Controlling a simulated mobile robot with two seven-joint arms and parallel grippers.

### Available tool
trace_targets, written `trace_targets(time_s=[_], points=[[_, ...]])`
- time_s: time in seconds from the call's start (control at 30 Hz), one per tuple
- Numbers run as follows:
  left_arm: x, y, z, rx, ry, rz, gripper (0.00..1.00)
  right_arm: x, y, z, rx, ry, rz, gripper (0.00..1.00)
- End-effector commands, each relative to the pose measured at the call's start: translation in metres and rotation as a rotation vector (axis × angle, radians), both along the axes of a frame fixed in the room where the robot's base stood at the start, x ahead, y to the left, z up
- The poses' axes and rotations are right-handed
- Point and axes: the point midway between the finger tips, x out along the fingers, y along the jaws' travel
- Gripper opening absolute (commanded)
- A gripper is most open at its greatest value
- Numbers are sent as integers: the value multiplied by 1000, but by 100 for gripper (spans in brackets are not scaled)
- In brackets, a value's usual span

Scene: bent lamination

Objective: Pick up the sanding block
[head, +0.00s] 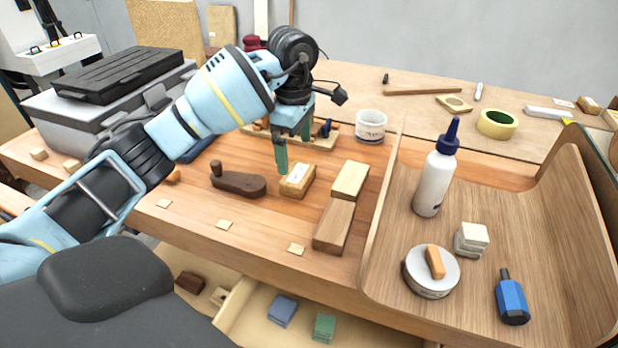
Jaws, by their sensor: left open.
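A small light-brown block with a white patch on top (297,180), which looks like the sanding block, lies on the wooden workbench (235,242). My left gripper (292,148) points down just above and behind this block, with its green fingers apart and nothing between them. The near fingertip is close to the block's top left; I cannot tell whether it touches. My right gripper is not in view.
A dark wooden tool with a knob (238,181) lies left of the block. Two wood pieces (349,180) (334,226) lie to its right. A white tub (371,126) stands behind. A curved wooden panel (545,215) at right holds a glue bottle (435,178).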

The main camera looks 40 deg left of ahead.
Motion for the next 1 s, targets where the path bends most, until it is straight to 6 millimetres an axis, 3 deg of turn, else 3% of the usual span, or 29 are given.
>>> trace_targets(time_s=[0.53,0.8,1.0], points=[[1,-2,-29,-5,-1,-2,100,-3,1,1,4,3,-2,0],[4,-5,-65,-5,0,-1,100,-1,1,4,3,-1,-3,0],[4,-4,-77,-4,-3,-2,100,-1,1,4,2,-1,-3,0]])
